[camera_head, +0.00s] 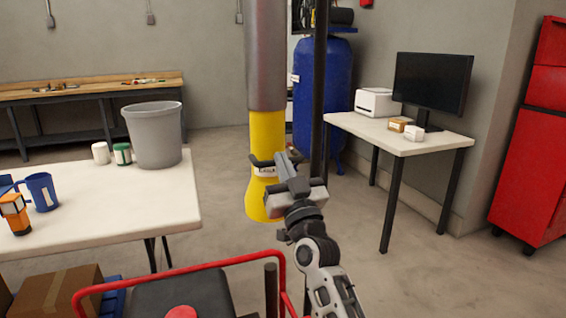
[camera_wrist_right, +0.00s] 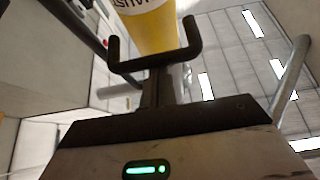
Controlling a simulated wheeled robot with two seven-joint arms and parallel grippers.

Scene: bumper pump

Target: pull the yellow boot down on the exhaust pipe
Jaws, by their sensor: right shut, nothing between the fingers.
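The yellow boot (camera_head: 268,130) is a tall sleeve, flared at its bottom, around the lower end of the grey exhaust pipe (camera_head: 266,55). It hangs above the floor and carries a white label. It also shows in the right wrist view (camera_wrist_right: 152,30), at the top. A black handle (camera_head: 258,161) crosses its front; in the right wrist view a black U-shaped bar (camera_wrist_right: 118,67) stands before the boot. My right gripper (camera_head: 286,160) is shut and empty, close to the boot's right front. Its fingers (camera_wrist_right: 154,90) reach the bar in that picture; I cannot tell whether they touch it. My left gripper is out of view.
A white table (camera_head: 140,210) at left holds a grey bin (camera_head: 154,135), cups and a blue mug (camera_head: 43,192). A red-railed cart (camera_head: 180,264) is at the front. A desk with a monitor (camera_head: 432,83) and red cabinets (camera_head: 540,165) stand at right. Floor between is clear.

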